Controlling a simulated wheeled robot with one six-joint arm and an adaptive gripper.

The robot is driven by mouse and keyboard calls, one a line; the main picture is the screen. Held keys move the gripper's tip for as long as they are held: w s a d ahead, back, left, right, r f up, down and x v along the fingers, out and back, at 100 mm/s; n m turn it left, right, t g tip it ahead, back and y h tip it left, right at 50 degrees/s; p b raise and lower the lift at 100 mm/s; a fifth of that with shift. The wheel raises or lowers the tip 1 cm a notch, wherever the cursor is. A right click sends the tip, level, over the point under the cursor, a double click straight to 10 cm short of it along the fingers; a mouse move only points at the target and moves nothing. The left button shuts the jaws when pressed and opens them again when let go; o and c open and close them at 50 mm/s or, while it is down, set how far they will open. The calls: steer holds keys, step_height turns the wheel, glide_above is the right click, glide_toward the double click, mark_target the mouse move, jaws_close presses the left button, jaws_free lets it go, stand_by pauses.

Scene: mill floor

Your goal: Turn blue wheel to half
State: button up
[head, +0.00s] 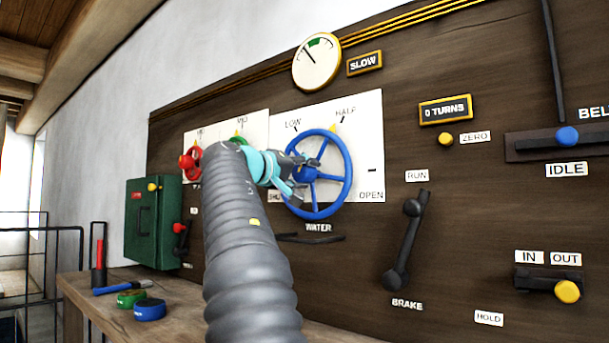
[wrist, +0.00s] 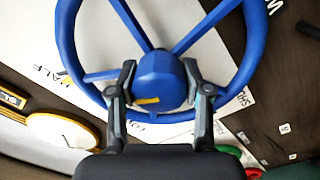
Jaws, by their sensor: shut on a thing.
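The blue wheel (head: 348,182) is mounted upright on a white plate (head: 372,150) marked LOW, HALF and OPEN, with a partly covered label at lower left. A yellow tip (head: 333,129) shows at the wheel's top, beside the HALF label. My gripper (head: 299,172) reaches the wheel's middle from the left. In the wrist view its two fingers (wrist: 160,88) are shut on the blue hub (wrist: 160,70), one on each side. The hub carries a small yellow mark.
A red wheel (head: 188,160) is left of my arm; a green wheel is mostly hidden behind it. A brake lever (head: 405,240) stands right of the blue wheel. A dark bar (head: 310,238) is below it. A bench (head: 75,283) holds blue and green round items.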

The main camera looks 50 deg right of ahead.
stand_by(0.3)
steer(key=o, duration=1.2)
steer(key=shift+c, duration=0.2)
steer(key=a, duration=1.2)
steer(key=shift+s, duration=0.45)
steer(key=shift+f, duration=0.1)
